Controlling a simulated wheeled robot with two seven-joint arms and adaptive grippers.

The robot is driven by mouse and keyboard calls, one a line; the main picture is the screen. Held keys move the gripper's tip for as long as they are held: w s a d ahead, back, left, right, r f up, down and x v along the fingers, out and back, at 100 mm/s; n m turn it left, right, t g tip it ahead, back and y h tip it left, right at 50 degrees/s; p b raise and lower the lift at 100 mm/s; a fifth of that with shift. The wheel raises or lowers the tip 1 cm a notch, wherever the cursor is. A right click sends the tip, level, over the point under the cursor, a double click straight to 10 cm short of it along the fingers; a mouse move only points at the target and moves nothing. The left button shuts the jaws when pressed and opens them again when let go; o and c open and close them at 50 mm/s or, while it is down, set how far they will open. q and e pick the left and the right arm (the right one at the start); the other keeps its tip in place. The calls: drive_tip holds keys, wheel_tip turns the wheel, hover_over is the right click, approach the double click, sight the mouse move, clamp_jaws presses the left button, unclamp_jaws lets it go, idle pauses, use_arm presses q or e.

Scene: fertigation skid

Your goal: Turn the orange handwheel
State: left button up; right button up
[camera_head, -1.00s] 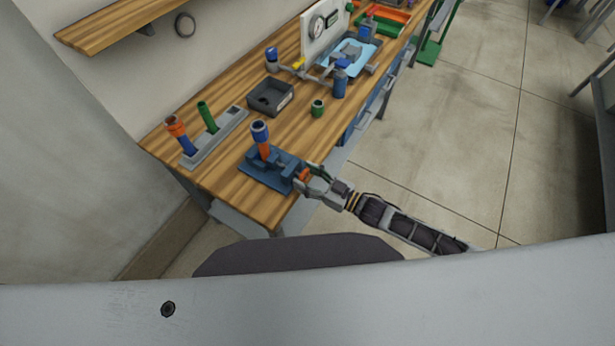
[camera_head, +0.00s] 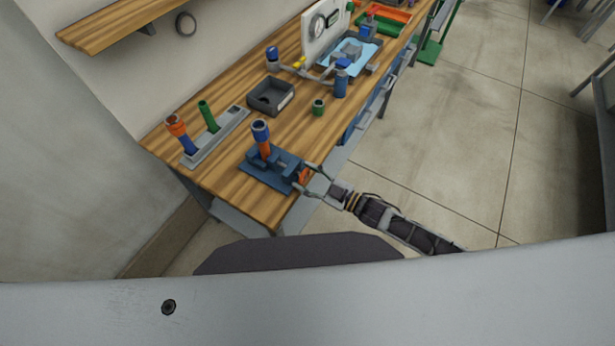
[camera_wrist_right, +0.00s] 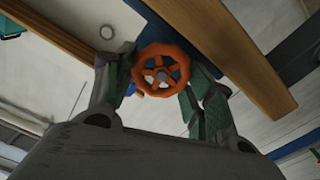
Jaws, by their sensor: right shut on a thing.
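The orange handwheel (camera_head: 303,175) sits on the front side of a blue vise (camera_head: 270,170) at the near end of the wooden bench. My right gripper (camera_head: 312,177) comes to it from the right, with one finger on either side. In the right wrist view the spoked handwheel (camera_wrist_right: 162,66) faces the camera. There my right gripper (camera_wrist_right: 155,78) is shut on its rim. An upright tube with an orange lower part and blue top (camera_head: 261,138) stands in the vise. My left gripper is not in view.
On the wooden bench (camera_head: 222,178) stand a grey rack (camera_head: 222,138) with coloured tubes, a dark open box (camera_head: 270,96), a small green cup (camera_head: 318,106) and pipework with a gauge panel (camera_head: 318,27).

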drive_tip(key=o, duration=1)
drive_tip(key=v, duration=1.2)
